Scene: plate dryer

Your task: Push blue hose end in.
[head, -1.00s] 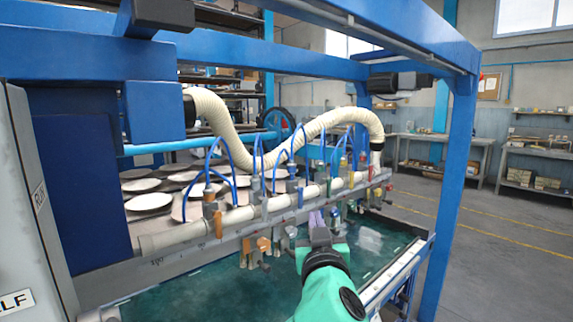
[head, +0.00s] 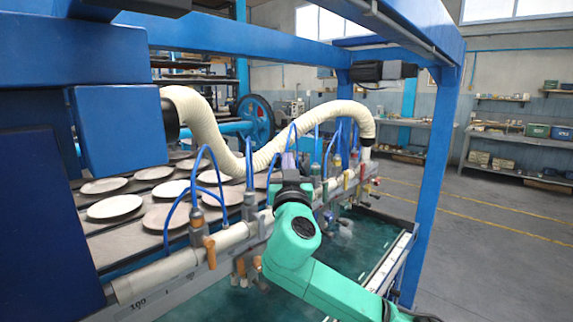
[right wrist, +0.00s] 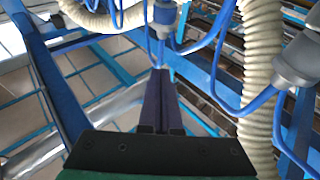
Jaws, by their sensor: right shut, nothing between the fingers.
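My right gripper (head: 290,162) is raised at the manifold among the blue hoses, its fingers shut and pointing up and away. In the right wrist view its closed fingers (right wrist: 158,78) reach just below a grey fitting (right wrist: 163,20) with blue hose around it. I cannot tell whether the fingertips touch the fitting or a hose. A blue hose (head: 208,165) loops up from the manifold to the left of the gripper. Another blue hose (right wrist: 226,92) hangs in a loop at right in the wrist view. Which hose end is loose is unclear. My left gripper is not in view.
The pale manifold pipe (head: 188,262) carries valves with orange handles (head: 209,250). A ribbed cream hose (head: 225,150) arches above it. White plates (head: 115,207) lie behind on the conveyor. A blue frame post (head: 433,185) stands at right; open floor lies beyond.

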